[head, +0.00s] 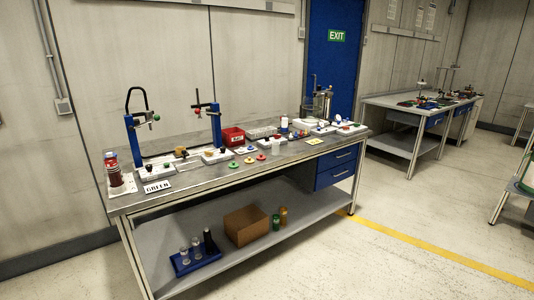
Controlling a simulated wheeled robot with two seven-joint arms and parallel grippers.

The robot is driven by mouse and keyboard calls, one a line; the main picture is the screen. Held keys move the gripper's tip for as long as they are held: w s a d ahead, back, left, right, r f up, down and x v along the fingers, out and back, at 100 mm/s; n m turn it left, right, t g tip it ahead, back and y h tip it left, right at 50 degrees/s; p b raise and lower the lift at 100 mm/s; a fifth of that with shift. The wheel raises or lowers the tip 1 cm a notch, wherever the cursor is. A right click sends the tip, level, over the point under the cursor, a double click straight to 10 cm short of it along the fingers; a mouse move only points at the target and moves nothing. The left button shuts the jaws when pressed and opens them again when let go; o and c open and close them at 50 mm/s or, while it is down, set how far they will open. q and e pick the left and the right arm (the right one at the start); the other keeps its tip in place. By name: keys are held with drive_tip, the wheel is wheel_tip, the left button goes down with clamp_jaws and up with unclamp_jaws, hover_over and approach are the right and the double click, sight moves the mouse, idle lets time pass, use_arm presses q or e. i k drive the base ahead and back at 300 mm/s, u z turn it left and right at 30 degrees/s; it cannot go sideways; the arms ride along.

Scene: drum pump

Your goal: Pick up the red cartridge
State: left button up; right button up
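A dark red cylinder (114,174) stands upright at the left end of the near metal workbench (215,178). It looks like a cartridge, but it is too small to be sure that it is the red cartridge. A red bin (232,136) stands near the back middle of the bench. Small red and yellow round pieces (261,157) lie in front of it. Neither of my grippers is in view.
Blue posts with clamps (134,140) rise from the bench's back left. The lower shelf holds a cardboard box (246,224) and a blue tray (184,268). The floor in front is clear.

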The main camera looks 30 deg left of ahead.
sight(112, 167)
drive_tip(key=i, duration=1.8)
drive_tip(key=u, duration=0.7)
drive_tip(key=i, duration=0.9)
drive_tip(key=u, duration=1.55)
drive_tip(key=i, duration=0.8)
drive_tip(key=u, duration=0.6)
